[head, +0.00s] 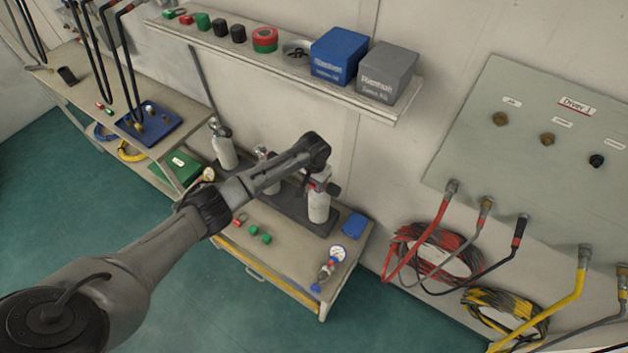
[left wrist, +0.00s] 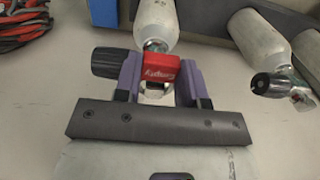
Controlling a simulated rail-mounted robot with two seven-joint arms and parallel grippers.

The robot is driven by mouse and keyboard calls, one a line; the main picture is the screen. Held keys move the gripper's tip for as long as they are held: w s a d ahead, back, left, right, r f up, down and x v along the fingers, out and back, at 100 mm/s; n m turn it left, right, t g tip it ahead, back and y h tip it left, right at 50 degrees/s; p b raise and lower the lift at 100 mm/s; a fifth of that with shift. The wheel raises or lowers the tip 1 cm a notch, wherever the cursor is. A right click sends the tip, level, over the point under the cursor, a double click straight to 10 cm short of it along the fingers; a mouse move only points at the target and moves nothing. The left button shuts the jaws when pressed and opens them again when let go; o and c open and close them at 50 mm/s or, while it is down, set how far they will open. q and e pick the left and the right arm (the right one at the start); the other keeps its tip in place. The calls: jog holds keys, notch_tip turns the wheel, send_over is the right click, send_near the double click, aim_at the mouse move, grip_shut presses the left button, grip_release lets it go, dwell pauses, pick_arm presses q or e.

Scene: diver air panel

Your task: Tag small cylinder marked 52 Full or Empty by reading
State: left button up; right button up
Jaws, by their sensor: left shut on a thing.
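My left gripper (head: 318,182) is over the rightmost small white cylinder (head: 318,207) in the dark rack on the cart. In the left wrist view the purple fingers (left wrist: 158,84) are shut on a red tag (left wrist: 159,69) with white lettering like "Empty", seen upside down. The tag is at the valve end of the nearest cylinder (left wrist: 156,20), beside its black knob (left wrist: 110,62); whether it hangs there is unclear. Two other white cylinders stand in the row. No number 52 is readable. A red tag (head: 238,219) and green tags (head: 259,234) lie on the cart top. My right gripper is not in view.
A pressure gauge (head: 337,252) with a blue-ended fitting lies at the cart's front right, near a blue item (head: 353,225). A wall shelf (head: 400,108) with boxes overhangs behind. Coiled hoses (head: 435,252) and the diver panel (head: 540,150) are at right.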

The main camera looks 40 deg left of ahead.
pick_arm(q)
jog(key=shift+f, duration=0.15)
jog(key=shift+p, duration=0.35)
dwell(0.4)
jog(key=shift+f, duration=0.4)
dwell(0.6)
jog(key=o, duration=1)
jog(key=shift+r, duration=0.1)
notch_tip(320, 180, up, 14)
jog(key=shift+f, duration=0.2)
jog(key=shift+f, duration=0.1)
dwell(0.3)
